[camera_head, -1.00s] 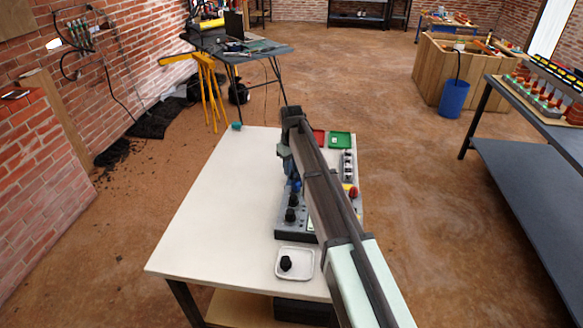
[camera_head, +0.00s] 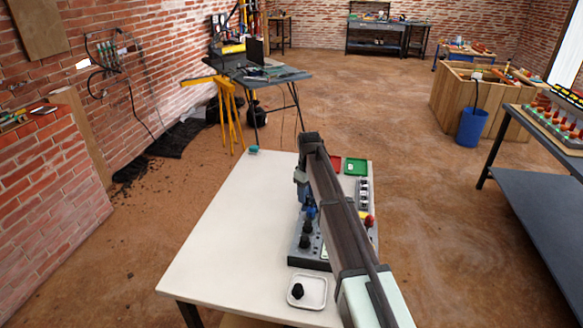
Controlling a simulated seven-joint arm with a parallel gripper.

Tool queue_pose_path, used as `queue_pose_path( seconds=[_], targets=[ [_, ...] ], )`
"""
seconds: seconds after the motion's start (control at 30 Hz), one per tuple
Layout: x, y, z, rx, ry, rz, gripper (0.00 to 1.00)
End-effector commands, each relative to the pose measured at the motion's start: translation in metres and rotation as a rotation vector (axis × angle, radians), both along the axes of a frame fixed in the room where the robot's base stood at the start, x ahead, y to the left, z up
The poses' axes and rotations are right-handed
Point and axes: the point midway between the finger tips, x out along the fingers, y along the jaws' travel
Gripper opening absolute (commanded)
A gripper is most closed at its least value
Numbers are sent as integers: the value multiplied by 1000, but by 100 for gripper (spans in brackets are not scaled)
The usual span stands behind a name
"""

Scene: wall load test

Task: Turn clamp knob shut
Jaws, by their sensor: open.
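A grey control panel (camera_head: 298,256) lies on the white table, partly hidden behind my arm. Black knobs stand on its left part, one (camera_head: 306,227) behind another (camera_head: 304,242). I cannot tell which one is the clamp knob. My gripper (camera_head: 309,213) points down over the panel, close behind the black knobs, with a blue part showing there. It is open, but its fingertips are small and partly covered by my arm. I cannot tell whether it touches a knob. A loose black knob (camera_head: 298,290) lies in a small white tray (camera_head: 318,294) at the table's front.
The white table (camera_head: 225,235) is clear on its left side. A green tray (camera_head: 355,166) and a red tray (camera_head: 336,163) lie at the far end. A red knob or button (camera_head: 368,221) is right of my arm. A teal object (camera_head: 253,149) sits at the far left corner.

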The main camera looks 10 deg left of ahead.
Motion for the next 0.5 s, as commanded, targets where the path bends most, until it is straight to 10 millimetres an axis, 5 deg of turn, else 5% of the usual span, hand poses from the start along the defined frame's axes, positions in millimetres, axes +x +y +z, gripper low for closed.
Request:
queue_pose_path(
  seconds=[0.5],
  targets=[
    [0, 0, 0, 1, 1, 446, 52]
  ],
)
